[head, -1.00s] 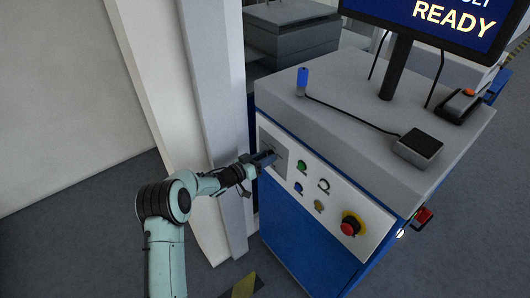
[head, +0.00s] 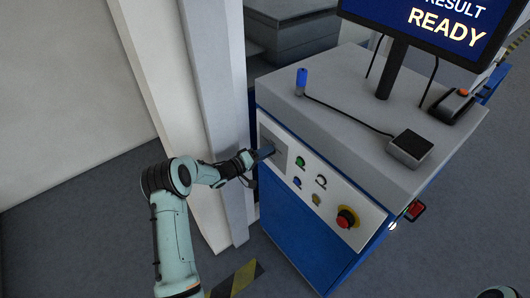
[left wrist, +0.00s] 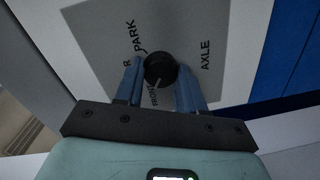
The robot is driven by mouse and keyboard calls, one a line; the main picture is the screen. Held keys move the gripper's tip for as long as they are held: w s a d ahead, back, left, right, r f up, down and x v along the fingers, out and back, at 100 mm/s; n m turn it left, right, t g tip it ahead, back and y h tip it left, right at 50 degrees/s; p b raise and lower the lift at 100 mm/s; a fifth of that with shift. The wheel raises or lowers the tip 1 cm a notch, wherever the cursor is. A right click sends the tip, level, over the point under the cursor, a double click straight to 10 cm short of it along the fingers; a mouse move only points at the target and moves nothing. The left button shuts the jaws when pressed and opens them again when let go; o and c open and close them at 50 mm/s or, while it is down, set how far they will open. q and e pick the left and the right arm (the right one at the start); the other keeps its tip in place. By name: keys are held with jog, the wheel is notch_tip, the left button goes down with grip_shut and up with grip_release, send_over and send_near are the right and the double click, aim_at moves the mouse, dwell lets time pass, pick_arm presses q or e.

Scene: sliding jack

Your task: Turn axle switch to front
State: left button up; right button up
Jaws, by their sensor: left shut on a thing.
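The axle switch is a round black knob (left wrist: 160,68) on a grey plate marked PARK, AXLE and FRONT, with another label partly hidden. A short pale mark on the knob points down in the left wrist view, towards the FRONT label (left wrist: 153,94). My left gripper (left wrist: 159,72) has its blue fingers on either side of the knob and is shut on it. In the head view my left gripper (head: 264,152) reaches the plate at the left end of the cabinet's front panel and hides the knob.
The panel also has a green button (head: 300,162), a blue button (head: 297,183), a yellow button (head: 317,200) and a red stop button (head: 346,217). A screen (head: 440,25) reading READY stands above the cabinet top (head: 345,95). A pale post (head: 215,110) stands close left of my gripper.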

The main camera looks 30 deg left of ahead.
pick_arm(q)
jog(key=shift+n, duration=0.5)
jog(key=o, duration=1)
jog(key=shift+o, duration=0.2)
jog(key=b+v, duration=0.3)
jog(key=v, duration=1)
jog(key=shift+s+a, duration=0.15)
jog(key=shift+s, duration=0.05)
pick_arm(e)
jog(key=s+f, duration=0.4)
jog(key=shift+s+f+g, duration=0.15)
jog(key=shift+s+g, duration=0.1)
jog(key=shift+g, duration=0.05)
